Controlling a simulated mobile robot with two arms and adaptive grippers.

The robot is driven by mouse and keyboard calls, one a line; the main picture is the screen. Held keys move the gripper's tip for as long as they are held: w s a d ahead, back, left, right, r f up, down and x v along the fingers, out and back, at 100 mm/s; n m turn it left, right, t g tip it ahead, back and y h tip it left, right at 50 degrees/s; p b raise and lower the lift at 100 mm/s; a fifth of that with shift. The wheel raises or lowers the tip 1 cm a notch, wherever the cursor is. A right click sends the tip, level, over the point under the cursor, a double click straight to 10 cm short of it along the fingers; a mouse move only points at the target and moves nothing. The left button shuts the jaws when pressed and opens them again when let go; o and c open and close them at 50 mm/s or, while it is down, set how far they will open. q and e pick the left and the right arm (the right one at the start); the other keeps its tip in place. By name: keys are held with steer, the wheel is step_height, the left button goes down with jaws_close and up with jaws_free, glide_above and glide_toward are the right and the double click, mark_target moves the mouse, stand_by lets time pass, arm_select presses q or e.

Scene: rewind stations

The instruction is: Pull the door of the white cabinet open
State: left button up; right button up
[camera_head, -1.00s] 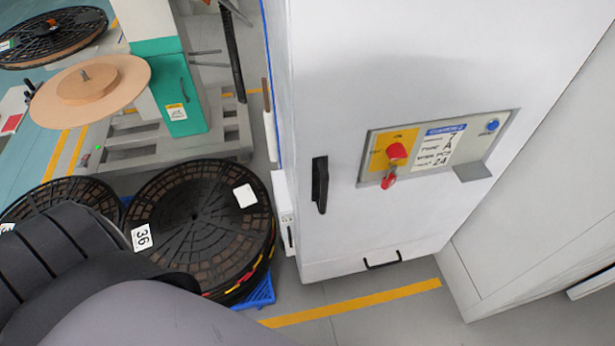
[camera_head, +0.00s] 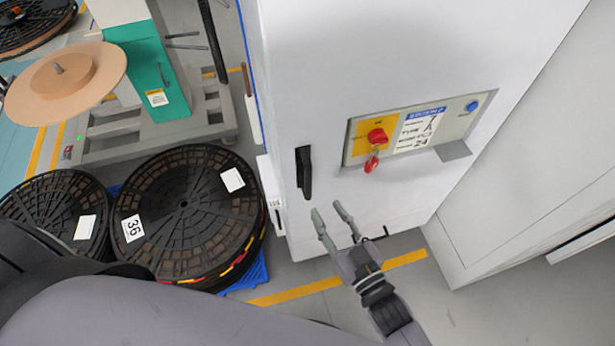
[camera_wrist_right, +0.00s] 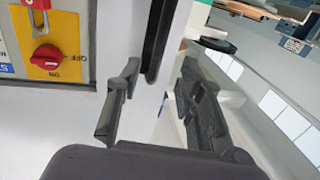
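The white cabinet (camera_head: 360,60) stands right of centre in the head view, and its door looks closed. A black vertical handle (camera_head: 304,172) is on the left part of its front. It also shows at the top of the right wrist view as a dark bar (camera_wrist_right: 160,40). My right gripper (camera_head: 328,212) is open and empty, just below and right of the handle in the head view. In the wrist view its fingers (camera_wrist_right: 155,105) are apart, with the handle's end near the gap. I see no contact. My left gripper is not in view.
A control panel (camera_head: 448,122) with a red knob (camera_head: 377,136) and a hanging red lock sits right of the handle, with a small ledge below. Black reels (camera_head: 190,215) on a blue pallet stand left. A green and white machine (camera_head: 150,62) is behind. Grey floor lies in front.

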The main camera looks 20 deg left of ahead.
mark_target(310, 184)
steer(key=x, duration=1)
steer(key=shift+w+a+p, duration=0.1)
steer(key=shift+p, duration=0.3)
jaws_close()
